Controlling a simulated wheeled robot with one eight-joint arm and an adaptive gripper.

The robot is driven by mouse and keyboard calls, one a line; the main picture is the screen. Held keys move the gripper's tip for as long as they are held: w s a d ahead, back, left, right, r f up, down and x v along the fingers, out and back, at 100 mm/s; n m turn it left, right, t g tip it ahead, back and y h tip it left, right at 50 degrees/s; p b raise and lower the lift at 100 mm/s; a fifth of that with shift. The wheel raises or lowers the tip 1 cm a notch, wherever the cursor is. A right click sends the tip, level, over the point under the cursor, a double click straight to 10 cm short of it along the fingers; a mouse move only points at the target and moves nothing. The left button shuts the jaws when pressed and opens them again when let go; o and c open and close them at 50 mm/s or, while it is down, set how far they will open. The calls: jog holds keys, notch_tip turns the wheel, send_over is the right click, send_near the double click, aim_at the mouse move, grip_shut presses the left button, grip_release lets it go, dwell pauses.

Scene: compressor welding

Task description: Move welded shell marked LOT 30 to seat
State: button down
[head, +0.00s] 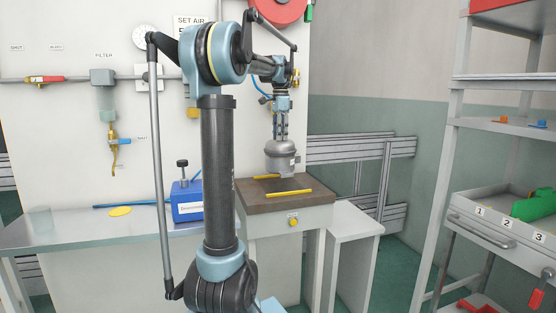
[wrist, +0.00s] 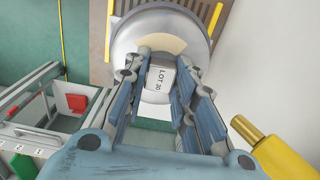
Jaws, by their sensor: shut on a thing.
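The shell (head: 280,160) is a grey, rounded metal can, upright below my gripper (head: 280,135) in the head view. My gripper is shut on its upper part. In the wrist view the shell (wrist: 125,42) lies beyond the blue-grey fingers of my gripper (wrist: 163,62), and a white label reading LOT 30 (wrist: 162,78) shows between them. The shell is over the back part of a brown-topped stand (head: 318,187) with yellow strips (head: 288,193). I cannot tell whether its base touches the top. No seat is clearly identifiable.
A blue box (head: 187,203) with a black knob stands left of the stand on a metal bench (head: 60,232). A yellow air fitting (head: 113,160) hangs on the wall. A shelf rack (head: 455,130) with a numbered drawer is at right. The stand's front top is clear apart from the yellow strip.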

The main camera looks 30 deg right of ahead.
aim_at(281, 148)
jog(key=shift+s+d+f, duration=0.1)
jog(key=shift+d+f, duration=0.05)
jog(key=shift+f, duration=3)
jog(key=c, duration=1.3)
grip_release()
notch_tip(281, 148, up, 12)
jog(key=shift+r, duration=0.1)
